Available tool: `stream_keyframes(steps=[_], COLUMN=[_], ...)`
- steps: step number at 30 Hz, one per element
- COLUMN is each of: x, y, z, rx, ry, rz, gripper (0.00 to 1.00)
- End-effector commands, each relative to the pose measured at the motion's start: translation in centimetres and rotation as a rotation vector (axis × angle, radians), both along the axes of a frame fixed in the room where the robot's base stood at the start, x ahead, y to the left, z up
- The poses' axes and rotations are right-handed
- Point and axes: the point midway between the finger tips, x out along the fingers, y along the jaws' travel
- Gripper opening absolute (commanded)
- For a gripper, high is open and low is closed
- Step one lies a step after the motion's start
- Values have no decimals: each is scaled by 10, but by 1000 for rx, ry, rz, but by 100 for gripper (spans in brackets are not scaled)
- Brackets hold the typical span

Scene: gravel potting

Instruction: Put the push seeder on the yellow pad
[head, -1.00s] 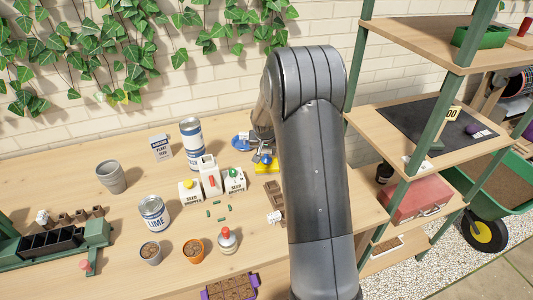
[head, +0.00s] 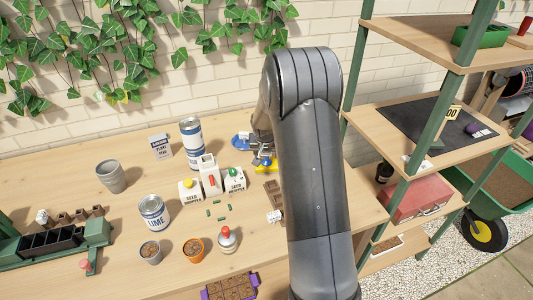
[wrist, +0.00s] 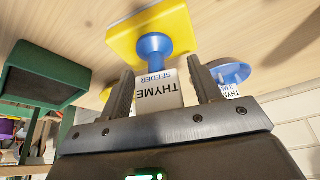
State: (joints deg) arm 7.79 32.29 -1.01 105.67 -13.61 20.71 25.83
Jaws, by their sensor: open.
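The push seeder (wrist: 157,93) has a white body lettered "THYME SEEDER" and a blue round end, also visible in the head view (head: 266,162). In the wrist view its blue end meets the yellow pad (wrist: 178,22); the seeder looks in line with the pad, not clearly tilted. The yellow pad (head: 268,169) lies on the bench in the head view, partly covered by my gripper. My gripper (wrist: 163,92) is open, with one finger on each side of the white body. A gap shows on the right; on the left I cannot tell if it touches.
A blue dish (head: 240,142) with a labelled block is close beside the pad. Two seed shifter boxes (head: 189,192) (head: 235,179), a white jug (head: 210,177) and a tall blue-white can (head: 191,140) stand to the left. The shelf (head: 425,125) is on the right.

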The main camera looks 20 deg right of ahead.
Motion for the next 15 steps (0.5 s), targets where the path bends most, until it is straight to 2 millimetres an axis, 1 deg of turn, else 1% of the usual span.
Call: stream_keyframes(steps=[5,8,15], x=[-4,-10,-27], y=[2,5,12], z=[16,32,77], rx=[-1,-1,-1], ry=[-4,-5,-5], rz=[0,0,-1], gripper=[58,58,58])
